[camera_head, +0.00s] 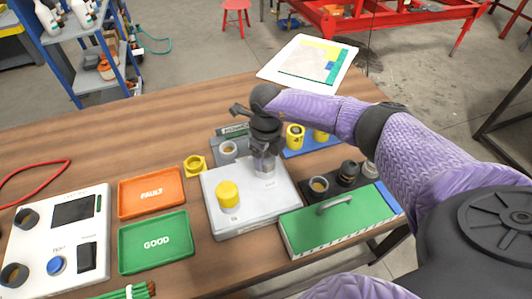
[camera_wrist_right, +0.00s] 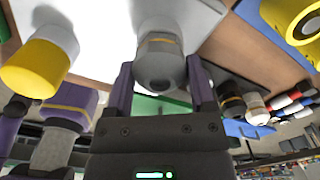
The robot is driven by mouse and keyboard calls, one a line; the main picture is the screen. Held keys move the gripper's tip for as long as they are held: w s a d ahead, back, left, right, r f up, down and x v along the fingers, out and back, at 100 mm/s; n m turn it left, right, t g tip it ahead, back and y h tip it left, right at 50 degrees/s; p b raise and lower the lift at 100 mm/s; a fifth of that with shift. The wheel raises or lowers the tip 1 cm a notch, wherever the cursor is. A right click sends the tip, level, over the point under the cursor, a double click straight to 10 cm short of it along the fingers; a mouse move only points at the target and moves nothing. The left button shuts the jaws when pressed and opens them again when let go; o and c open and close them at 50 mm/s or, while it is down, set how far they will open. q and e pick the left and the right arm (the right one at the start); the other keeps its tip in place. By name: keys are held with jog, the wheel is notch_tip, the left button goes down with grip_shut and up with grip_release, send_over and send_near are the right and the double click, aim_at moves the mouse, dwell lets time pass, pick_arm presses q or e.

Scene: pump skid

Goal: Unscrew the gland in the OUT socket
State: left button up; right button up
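A white block (camera_head: 250,205) sits in the middle of the bench. A yellow gland (camera_head: 228,194) stands upright at its front left; it also shows in the right wrist view (camera_wrist_right: 40,62). A grey gland with a thin yellow band (camera_wrist_right: 160,62) stands at the block's back right. My right gripper (camera_head: 264,160) reaches down over this grey gland. In the right wrist view its fingers (camera_wrist_right: 160,78) lie on either side of the grey gland and appear to touch it. The socket labels are too small to read. My left gripper is not in view.
An orange FAULT tray (camera_head: 130,208) and green GOOD tray (camera_head: 130,256) lie left of the block. A loose yellow ring (camera_head: 195,165) lies behind it. A green case with a handle (camera_head: 310,234) is at front right. Several fittings (camera_head: 348,172) stand close on the right.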

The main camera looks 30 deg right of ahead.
jog(key=c, duration=0.7)
jog(key=shift+f+n+b, duration=0.15)
jog(key=shift+n+b, duration=0.35)
jog(key=shift+n, duration=0.5)
jog(key=n, duration=0.2)
jog(key=shift+n+b, duration=0.3)
jog(key=n+b, duration=0.1)
jog(key=n, duration=0.1)
jog(key=shift+n, duration=1.3)
jog(key=o, duration=1.2)
notch_tip(320, 180, up, 10)
jog(key=shift+f+p, duration=0.15)
jog(key=shift+p, duration=0.75)
jog(key=shift+r, duration=0.3)
